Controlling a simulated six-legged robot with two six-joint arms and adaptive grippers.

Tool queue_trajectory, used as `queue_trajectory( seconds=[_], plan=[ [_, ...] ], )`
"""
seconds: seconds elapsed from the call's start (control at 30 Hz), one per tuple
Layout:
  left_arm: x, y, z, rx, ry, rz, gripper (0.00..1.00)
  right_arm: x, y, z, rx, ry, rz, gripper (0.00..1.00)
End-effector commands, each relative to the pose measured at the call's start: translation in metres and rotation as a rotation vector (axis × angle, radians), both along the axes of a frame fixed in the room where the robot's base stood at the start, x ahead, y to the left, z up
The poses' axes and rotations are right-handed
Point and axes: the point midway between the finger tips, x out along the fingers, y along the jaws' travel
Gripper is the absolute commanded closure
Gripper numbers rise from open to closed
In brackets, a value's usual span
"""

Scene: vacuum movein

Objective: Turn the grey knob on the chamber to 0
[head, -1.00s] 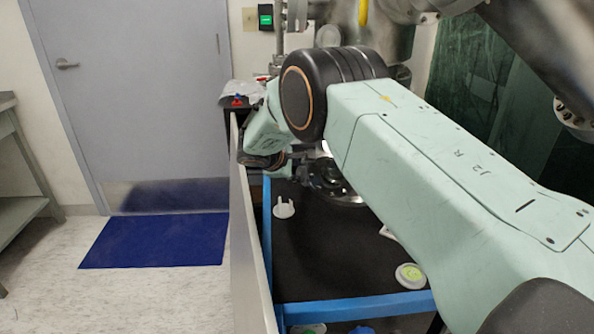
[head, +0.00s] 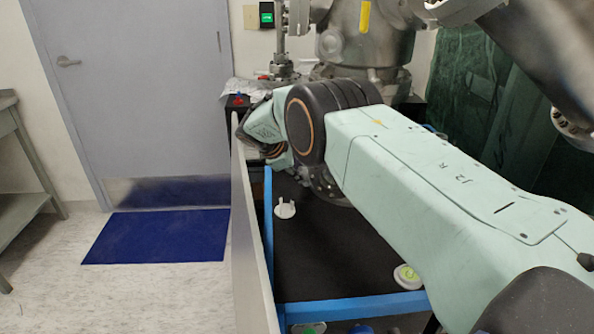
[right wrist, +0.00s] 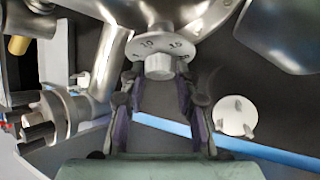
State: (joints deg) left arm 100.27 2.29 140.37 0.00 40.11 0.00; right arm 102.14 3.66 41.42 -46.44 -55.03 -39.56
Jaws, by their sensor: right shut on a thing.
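The grey knob (right wrist: 159,66) sits under a round dial plate (right wrist: 166,46) with numbers on the metal chamber (right wrist: 150,13). Marks that look like 10 and 15 show on the plate; I cannot read the knob's pointer. My right gripper (right wrist: 159,78) has its fingers on both sides of the knob and is shut on it. In the head view the steel chamber (head: 365,42) stands at the back, and my right arm hides the knob and fingertips. My left gripper is not in view.
A blue-framed cart (head: 355,307) with a dark top stands below the arm. A white pronged part (head: 285,209) and a round white-and-green piece (head: 407,277) lie on it. A thin panel (head: 247,230) edges its left side. A blue mat (head: 157,237) lies by the door.

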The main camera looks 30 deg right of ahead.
Motion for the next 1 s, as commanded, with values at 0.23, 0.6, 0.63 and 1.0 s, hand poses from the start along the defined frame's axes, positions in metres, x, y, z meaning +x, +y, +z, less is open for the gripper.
queue_trajectory(
  seconds=[0.23, 0.6, 0.63, 1.0],
  plan=[
    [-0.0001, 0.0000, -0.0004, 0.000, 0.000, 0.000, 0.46, -0.0010, -0.0025, -0.0001, 0.002, 0.013, 0.002, 1.00],
    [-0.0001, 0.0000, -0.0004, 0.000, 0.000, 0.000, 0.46, -0.0005, -0.0012, -0.0001, 0.002, 0.011, 0.004, 0.49],
    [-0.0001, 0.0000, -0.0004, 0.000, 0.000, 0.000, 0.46, -0.0005, -0.0011, -0.0002, 0.002, 0.011, 0.004, 0.47],
    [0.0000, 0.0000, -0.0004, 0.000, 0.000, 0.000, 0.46, -0.0001, 0.0020, 0.0034, 0.003, 0.009, 0.005, 0.46]
  ],
)
